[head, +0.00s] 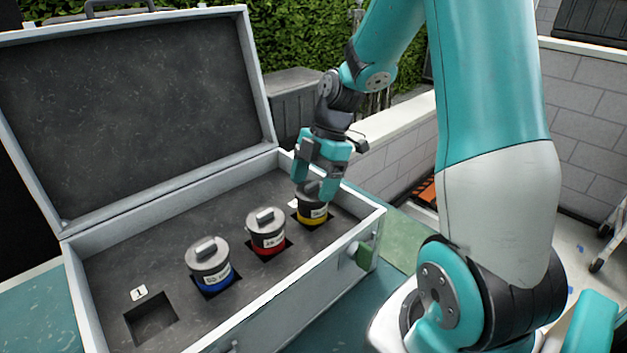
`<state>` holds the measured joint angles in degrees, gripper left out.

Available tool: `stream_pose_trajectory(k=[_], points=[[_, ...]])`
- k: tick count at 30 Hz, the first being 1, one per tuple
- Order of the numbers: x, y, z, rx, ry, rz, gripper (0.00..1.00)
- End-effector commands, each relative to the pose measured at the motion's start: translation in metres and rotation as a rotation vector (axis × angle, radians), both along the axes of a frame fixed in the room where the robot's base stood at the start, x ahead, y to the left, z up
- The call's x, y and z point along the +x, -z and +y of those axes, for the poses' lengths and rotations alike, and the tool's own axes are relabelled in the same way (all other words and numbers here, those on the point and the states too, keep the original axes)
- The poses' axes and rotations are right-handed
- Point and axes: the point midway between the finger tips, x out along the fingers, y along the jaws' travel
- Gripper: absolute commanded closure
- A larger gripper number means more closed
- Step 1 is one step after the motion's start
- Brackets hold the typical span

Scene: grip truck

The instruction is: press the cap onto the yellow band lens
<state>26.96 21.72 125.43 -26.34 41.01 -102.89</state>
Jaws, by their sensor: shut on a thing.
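The yellow band lens (313,215) stands upright in the right-hand slot of the open case, with a white label above its yellow band. A dark grey cap (309,189) is at the top of this lens, directly under my gripper. My gripper (318,190) points down over the lens, its teal fingers shut on the cap and hiding part of it. From this view I cannot tell whether the cap sits fully flush on the lens.
A red band lens (267,233) and a blue band lens (209,266) stand capped in the case's (370,222) other slots. An empty square slot (151,319) is at front left, beside a tag marked 1 (139,293). The raised lid (130,110) stands behind on the left.

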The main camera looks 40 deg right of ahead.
Motion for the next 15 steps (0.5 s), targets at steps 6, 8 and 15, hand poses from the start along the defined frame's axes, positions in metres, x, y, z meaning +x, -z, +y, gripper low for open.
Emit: stream_pose_trajectory(k=[6, 8, 15], points=[[0.0001, 0.0034, 0.0000, 0.000, 0.000, 0.000, 0.47], [0.0001, 0.0030, 0.0000, 0.000, 0.000, 0.000, 0.47], [0.0001, 0.0028, 0.0000, 0.000, 0.000, 0.000, 0.23]])
